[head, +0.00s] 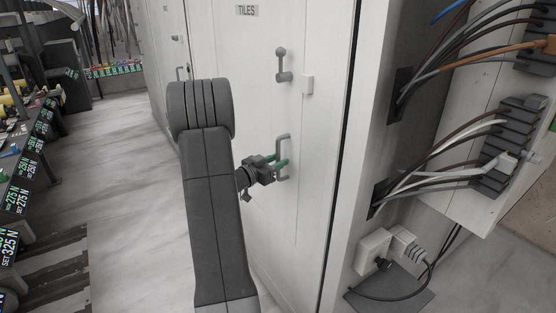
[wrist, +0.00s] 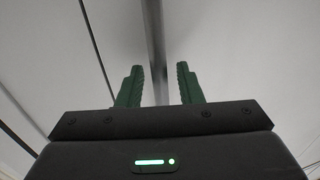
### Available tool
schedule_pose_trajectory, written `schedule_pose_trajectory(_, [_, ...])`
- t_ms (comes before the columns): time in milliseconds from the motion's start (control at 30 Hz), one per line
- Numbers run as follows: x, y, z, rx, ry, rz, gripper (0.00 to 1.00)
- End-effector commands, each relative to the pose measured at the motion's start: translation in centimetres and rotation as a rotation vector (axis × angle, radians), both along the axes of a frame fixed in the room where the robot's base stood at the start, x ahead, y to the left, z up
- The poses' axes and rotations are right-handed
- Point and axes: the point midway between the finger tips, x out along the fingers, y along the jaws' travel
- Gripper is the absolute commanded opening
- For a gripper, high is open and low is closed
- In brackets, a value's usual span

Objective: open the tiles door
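The tiles door (head: 250,95) is a white panel with a "TILES" label (head: 247,10) near its top. It looks shut, flush with its frame. A grey bar handle (head: 286,170) stands upright on it. Above it is a grey lever latch (head: 281,63), its arm upright, beside a small white block (head: 307,84) on the frame side. My gripper (head: 278,163) is at the handle, its green fingers level with the bar. In the wrist view the handle bar (wrist: 157,45) runs between the two open fingers (wrist: 158,85), with a gap on both sides.
Right of the door, an open wiring bay holds cables, terminal blocks (head: 505,150) and a plug socket (head: 374,248). Another door handle (head: 181,73) shows further left. Shelves with labelled goods (head: 22,170) line the far left. The floor (head: 130,190) between is clear.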

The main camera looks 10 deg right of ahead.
Motion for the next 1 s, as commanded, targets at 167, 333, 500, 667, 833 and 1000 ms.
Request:
schedule_pose_trajectory(167, [0.4, -0.6, 0.0, 0.0, 0.0, 0.001, 0.33])
schedule_pose_trajectory(333, [0.4, -0.6, 0.0, 0.0, 0.0, 0.001, 0.33])
schedule_pose_trajectory(500, [0.4, -0.6, 0.0, 0.0, 0.0, 0.001, 0.09])
schedule_pose_trajectory(667, [0.4, -0.6, 0.0, 0.0, 0.0, 0.001, 0.0])
schedule_pose_trajectory(833, [0.4, -0.3, 0.0, 0.0, 0.0, -0.001, 0.0])
schedule_pose_trajectory(1000, [0.2, 1.4, 0.1, 0.001, 0.001, -0.022, 0.0])
